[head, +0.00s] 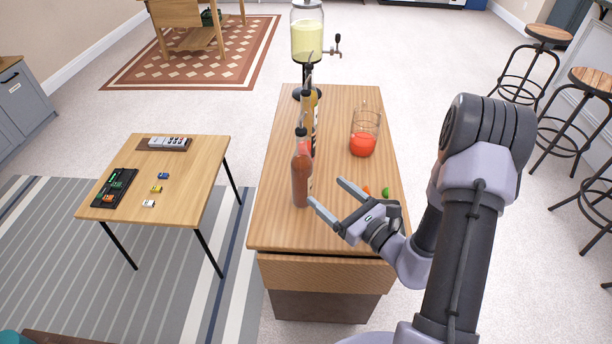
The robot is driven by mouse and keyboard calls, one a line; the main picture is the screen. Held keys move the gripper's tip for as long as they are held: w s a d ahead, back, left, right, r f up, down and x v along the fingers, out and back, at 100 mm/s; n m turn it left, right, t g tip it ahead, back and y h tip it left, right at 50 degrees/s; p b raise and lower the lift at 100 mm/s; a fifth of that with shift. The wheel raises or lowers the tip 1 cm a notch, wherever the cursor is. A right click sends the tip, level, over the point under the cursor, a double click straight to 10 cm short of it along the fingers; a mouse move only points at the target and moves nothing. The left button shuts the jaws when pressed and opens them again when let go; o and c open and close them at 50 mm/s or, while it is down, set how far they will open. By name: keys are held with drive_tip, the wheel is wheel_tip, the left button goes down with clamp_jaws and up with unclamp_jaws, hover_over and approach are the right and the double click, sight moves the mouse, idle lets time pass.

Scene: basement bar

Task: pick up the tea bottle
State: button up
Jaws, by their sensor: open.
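A tall bottle of reddish-brown liquid (301,175) stands upright near the left edge of the wooden counter (350,225). Its label is mostly turned away, so I cannot read whether it says tea. A bottle with amber liquid and a dark label (310,112) stands close behind it, partly hidden by it. My gripper (327,191) is open and empty, low over the counter at the right of the reddish-brown bottle. Its fingers point left toward that bottle's lower part. One fingertip looks very near the bottle; I cannot tell if they touch.
A glass pitcher with red liquid (363,136) stands right of the bottles. Small orange (366,190) and green (385,192) pieces lie beside my gripper. A drink dispenser (307,38) stands at the far end. A low table (190,185) is on the left; bar stools (590,82) are on the right.

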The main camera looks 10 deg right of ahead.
sight(308, 177)
drive_tip(key=b+x, duration=0.1)
drive_tip(key=x, duration=0.8)
drive_tip(key=shift+a, duration=0.2)
drive_tip(key=x, duration=0.2)
drive_tip(key=r+b+x, duration=0.1)
drive_tip(key=x, duration=0.2)
drive_tip(key=shift+w+d, duration=0.1)
drive_tip(key=shift+w, duration=0.05)
drive_tip(key=shift+r, duration=0.1)
clamp_jaws()
